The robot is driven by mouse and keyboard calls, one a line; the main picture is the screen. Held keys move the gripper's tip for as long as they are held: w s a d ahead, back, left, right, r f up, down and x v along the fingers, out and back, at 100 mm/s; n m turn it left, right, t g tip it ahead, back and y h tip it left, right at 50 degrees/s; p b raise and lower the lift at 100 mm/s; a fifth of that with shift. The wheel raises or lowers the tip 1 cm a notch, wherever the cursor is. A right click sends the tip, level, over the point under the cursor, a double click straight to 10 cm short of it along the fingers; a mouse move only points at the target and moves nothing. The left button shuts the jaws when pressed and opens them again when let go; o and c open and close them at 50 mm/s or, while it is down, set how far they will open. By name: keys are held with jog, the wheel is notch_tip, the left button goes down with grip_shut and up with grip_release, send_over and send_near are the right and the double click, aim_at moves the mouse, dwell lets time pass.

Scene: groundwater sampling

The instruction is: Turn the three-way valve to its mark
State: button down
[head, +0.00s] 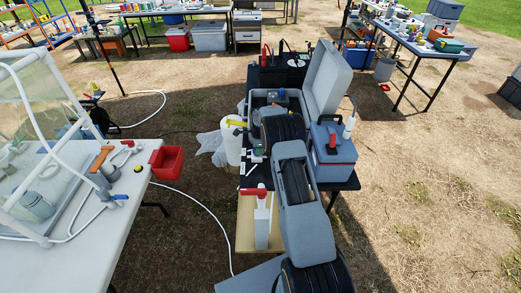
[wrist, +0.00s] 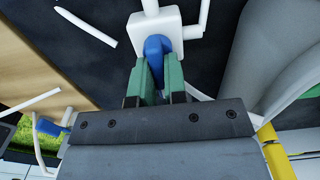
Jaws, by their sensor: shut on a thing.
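The three-way valve shows in the wrist view as a white body (wrist: 166,33) with white tube stubs and a blue handle (wrist: 156,47). My gripper (wrist: 158,70) has its green fingers on either side of the blue handle and is shut on it. The fingers hide the lower part of the handle. I cannot make out a mark on the valve. In the head view my arm reaches over the dark table and largely hides the gripper and valve.
A bottle with a red top (head: 262,222) stands on a wooden board near my arm. A blue-grey cooler (head: 333,153) is to its right. A white container (head: 233,148) stands left of the dark table. A red bin (head: 167,163) is at the white table (head: 105,235).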

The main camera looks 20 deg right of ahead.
jog(key=n, duration=0.1)
jog(key=n+b, duration=0.1)
jog(key=n, duration=0.1)
jog(key=shift+w+f, duration=0.2)
jog(key=n+b, duration=0.1)
jog(key=n, duration=0.4)
jog(key=shift+w+a+b, duration=0.15)
jog(key=shift+w+b, duration=0.05)
jog(key=shift+b, duration=0.15)
jog(key=n, duration=0.5)
jog(key=shift+w+a+b, duration=0.2)
jog(key=shift+b, duration=0.2)
jog(key=n, duration=0.5)
jog(key=shift+w+a+r, duration=0.1)
jog(key=shift+w+r, duration=0.1)
jog(key=c, duration=1.1)
grip_release()
notch_tip(320, 180, up, 14)
jog(key=shift+f, duration=0.1)
